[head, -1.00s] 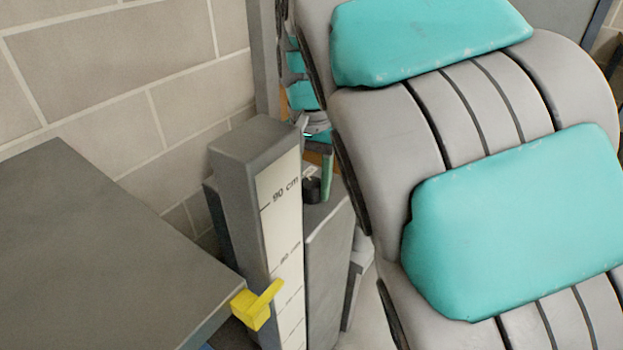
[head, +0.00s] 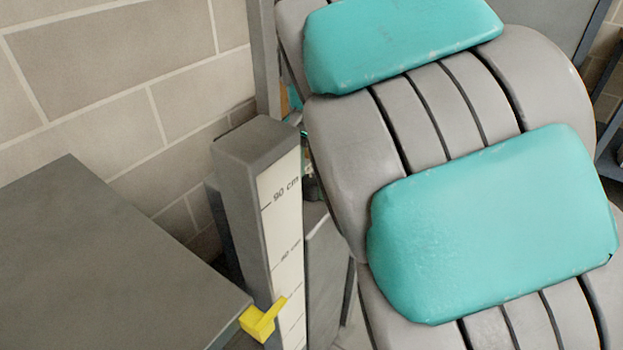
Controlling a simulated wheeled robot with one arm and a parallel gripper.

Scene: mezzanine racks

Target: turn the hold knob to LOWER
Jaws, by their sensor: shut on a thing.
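The hold knob sits on the grey housing (head: 325,262) behind the scale post. My own arm in front covers nearly all of it, so its mark and setting cannot be read. Only a thin dark and green sliver of my gripper (head: 308,168) shows between the post and my arm. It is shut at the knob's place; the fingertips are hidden. The grey lift platform (head: 100,260) is at the lower left.
The grey scale post (head: 238,195) stands close left of my arm, with a very narrow gap. A block wall (head: 120,70) is behind. A grey-blue rack frame (head: 609,140) shows at the right edge. The platform top is bare.

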